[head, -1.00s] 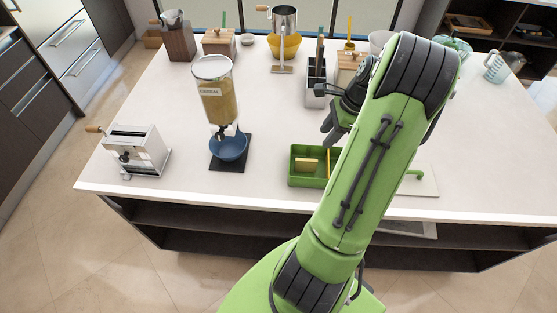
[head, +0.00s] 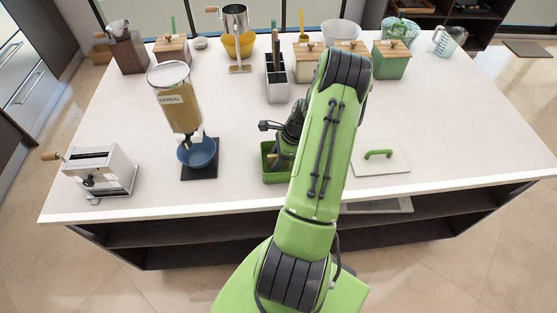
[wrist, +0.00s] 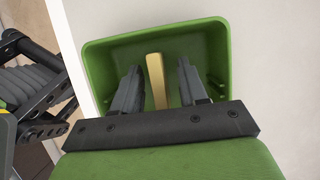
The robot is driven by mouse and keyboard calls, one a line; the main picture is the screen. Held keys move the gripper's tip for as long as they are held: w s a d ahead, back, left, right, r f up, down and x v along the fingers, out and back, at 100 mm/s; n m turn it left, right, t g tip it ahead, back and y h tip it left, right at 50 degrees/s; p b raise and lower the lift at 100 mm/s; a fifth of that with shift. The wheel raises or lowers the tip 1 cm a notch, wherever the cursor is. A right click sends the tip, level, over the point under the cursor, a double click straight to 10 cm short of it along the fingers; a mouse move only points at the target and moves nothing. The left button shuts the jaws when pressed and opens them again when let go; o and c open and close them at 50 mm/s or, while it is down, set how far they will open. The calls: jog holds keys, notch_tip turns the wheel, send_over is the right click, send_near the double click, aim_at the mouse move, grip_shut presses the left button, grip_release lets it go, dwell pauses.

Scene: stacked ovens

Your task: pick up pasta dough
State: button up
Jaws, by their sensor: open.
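The pasta dough (wrist: 156,82) is a pale yellow bar inside the green bin (wrist: 100,70) in the wrist view. It stands out lengthwise between the two grey fingers of my gripper (wrist: 159,75). The fingers are apart, with a gap visible on each side of the dough, so the gripper is open around it. In the head view my gripper (head: 284,154) is down at the green bin (head: 271,177), and my arm hides most of the bin and the dough.
A blue bowl (head: 197,153) under a cereal dispenser (head: 178,100) stands left of the bin. A pasta machine (head: 100,172) is further left. The counter (head: 445,110) is clear at right.

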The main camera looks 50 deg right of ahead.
jog(key=shift+w+f, duration=0.1)
jog(key=shift+f, duration=0.2)
grip_shut()
jog(key=shift+r, duration=0.1)
jog(key=shift+r, duration=0.1)
